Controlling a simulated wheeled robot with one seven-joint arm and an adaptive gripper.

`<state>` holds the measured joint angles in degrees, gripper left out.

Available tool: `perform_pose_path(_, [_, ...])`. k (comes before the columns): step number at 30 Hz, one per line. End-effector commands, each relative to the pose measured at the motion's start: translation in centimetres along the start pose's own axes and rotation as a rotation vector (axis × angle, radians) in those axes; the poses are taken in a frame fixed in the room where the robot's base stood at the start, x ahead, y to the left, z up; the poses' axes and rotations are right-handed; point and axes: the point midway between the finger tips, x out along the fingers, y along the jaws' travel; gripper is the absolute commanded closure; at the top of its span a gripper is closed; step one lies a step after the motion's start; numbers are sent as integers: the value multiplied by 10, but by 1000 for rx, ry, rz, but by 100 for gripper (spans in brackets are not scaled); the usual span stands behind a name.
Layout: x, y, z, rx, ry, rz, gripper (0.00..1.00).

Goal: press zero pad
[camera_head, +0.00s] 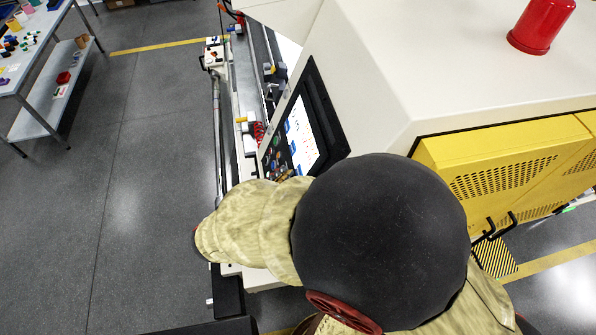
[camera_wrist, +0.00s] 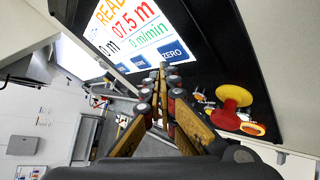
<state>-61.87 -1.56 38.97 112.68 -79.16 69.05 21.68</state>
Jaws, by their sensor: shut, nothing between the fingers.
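The blue ZERO pad (camera_wrist: 173,52) sits at the lower right corner of the lit screen (camera_wrist: 125,35) in the wrist view. Other blue pads lie along the same edge to its left, one of them (camera_wrist: 140,62) close by. My gripper (camera_wrist: 166,72) is shut and empty. Its fingertips appear just below the ZERO pad and overlap its lower edge in the picture; I cannot tell whether they touch.
A red and yellow knob (camera_wrist: 232,98) stands out from the black panel right of my fingers. A red cylinder (camera_head: 541,25) stands on the cream housing. Open floor lies left, with a table (camera_head: 28,50) beyond.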

Motion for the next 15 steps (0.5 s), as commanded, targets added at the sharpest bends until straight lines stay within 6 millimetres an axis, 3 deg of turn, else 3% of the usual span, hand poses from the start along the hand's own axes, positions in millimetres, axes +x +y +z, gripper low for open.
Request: perform_pose_path(15, [6,-5,4,1,0,0,100])
